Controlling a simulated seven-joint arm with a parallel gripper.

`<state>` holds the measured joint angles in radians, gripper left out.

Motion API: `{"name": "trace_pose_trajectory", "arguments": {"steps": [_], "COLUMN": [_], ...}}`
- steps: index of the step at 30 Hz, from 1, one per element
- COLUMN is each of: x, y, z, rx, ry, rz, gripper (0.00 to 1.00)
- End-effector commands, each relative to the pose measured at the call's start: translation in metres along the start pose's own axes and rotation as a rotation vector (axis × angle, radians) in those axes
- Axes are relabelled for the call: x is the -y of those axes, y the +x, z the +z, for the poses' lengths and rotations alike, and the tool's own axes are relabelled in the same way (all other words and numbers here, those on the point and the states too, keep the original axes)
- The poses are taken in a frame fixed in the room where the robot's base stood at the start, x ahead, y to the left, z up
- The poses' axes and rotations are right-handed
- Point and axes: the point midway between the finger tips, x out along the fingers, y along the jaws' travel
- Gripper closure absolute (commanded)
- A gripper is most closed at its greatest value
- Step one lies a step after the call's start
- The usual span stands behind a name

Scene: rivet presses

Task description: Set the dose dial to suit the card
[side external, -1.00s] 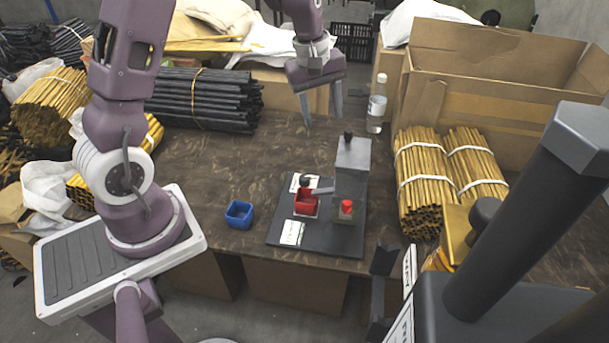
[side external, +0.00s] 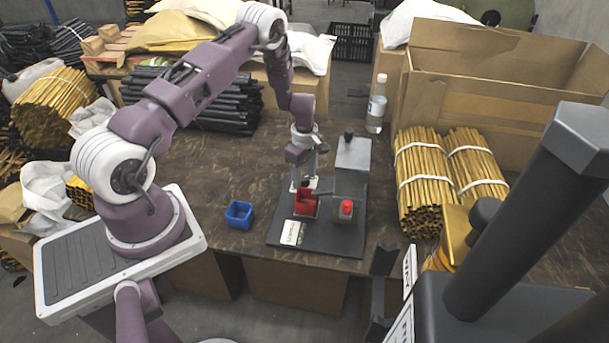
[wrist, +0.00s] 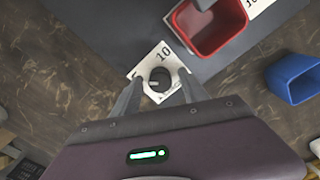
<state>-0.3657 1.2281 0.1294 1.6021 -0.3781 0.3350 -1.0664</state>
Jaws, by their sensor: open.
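The dose dial is a round black knob (wrist: 160,77) on a white plate (wrist: 163,53) marked 10, at a corner of the dark base board. Its exact setting is too small to read. My gripper (wrist: 162,80) is open, with one finger on each side of the knob; contact cannot be told. In the side view my gripper (side external: 304,182) points down behind the red bin, largely hiding the dial. The white card (side external: 293,233) lies on the board's front left; its text is unreadable there. A partly cropped white card (wrist: 257,7) shows in the wrist view, with digits starting 10.
The red bin (side external: 305,205) sits close in front of my gripper. The grey press (side external: 353,158), with a dark lever and red button (side external: 346,206), stands to its right. A blue bin (side external: 238,214) is left of the board (side external: 318,249). Bare table lies behind and left.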

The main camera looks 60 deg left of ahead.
Motion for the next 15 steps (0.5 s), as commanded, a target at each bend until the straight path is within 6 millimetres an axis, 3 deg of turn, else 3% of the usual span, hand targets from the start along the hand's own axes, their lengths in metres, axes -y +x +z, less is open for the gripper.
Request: {"name": "trace_pose_trajectory", "arguments": {"steps": [2,10,15], "x": [0.0001,0.0001,0.0000], "y": [-0.0003,-0.0006,-0.0007], "z": [0.0001,0.0001,0.0001], "rx": [0.000,0.000,0.000], "ry": [0.000,0.001,0.005], "rz": [0.000,0.000,0.000], "gripper": [0.48,1.00,1.00]}}
